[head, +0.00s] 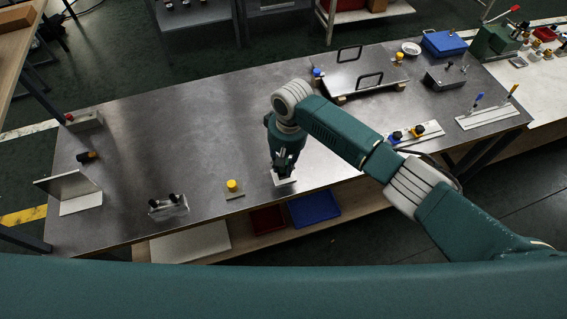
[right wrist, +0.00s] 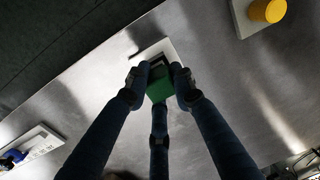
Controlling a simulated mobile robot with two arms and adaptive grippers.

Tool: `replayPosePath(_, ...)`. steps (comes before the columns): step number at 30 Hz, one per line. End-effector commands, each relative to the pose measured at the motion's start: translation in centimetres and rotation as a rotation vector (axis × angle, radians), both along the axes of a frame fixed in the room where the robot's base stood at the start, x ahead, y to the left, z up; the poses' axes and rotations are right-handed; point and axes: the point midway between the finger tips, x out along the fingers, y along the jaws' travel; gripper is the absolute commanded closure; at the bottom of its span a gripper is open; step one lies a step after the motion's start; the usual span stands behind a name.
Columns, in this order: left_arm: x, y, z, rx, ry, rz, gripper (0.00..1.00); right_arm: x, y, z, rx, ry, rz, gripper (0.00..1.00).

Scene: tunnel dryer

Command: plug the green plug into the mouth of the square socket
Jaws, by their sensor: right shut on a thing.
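My right gripper (head: 284,174) points down near the front edge of the metal table, right above a pale plate. In the right wrist view the fingers (right wrist: 159,82) are shut on the green plug (right wrist: 160,88). The square socket (right wrist: 158,58) shows just beyond the plug as a pale plate with a dark mouth, partly covered by the plug and fingers. The plug's end overlaps the mouth in this view; I cannot tell whether it is inside. In the head view the socket's plate (head: 290,182) shows under the gripper, and the plug is hidden. My left gripper is not in view.
A yellow cylinder (head: 232,185) on a small plate stands left of the gripper; it also shows in the right wrist view (right wrist: 267,10). A plate with blue and yellow parts (head: 428,136) lies to the right. A tray with handles (head: 362,80) is behind. The table's middle-left is clear.

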Motion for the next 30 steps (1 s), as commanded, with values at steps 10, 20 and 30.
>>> replayPosePath(10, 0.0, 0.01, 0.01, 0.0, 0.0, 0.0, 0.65, -0.01, 0.05, -0.01, 0.001, 0.0, 0.0, 1.0)
replayPosePath(20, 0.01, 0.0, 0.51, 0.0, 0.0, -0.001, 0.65, -0.08, 0.12, 0.1, 0.002, 0.002, 0.0, 1.0)
replayPosePath(30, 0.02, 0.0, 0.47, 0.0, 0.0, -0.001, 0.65, -0.03, 0.08, -0.02, 0.001, 0.0, 0.0, 1.0)
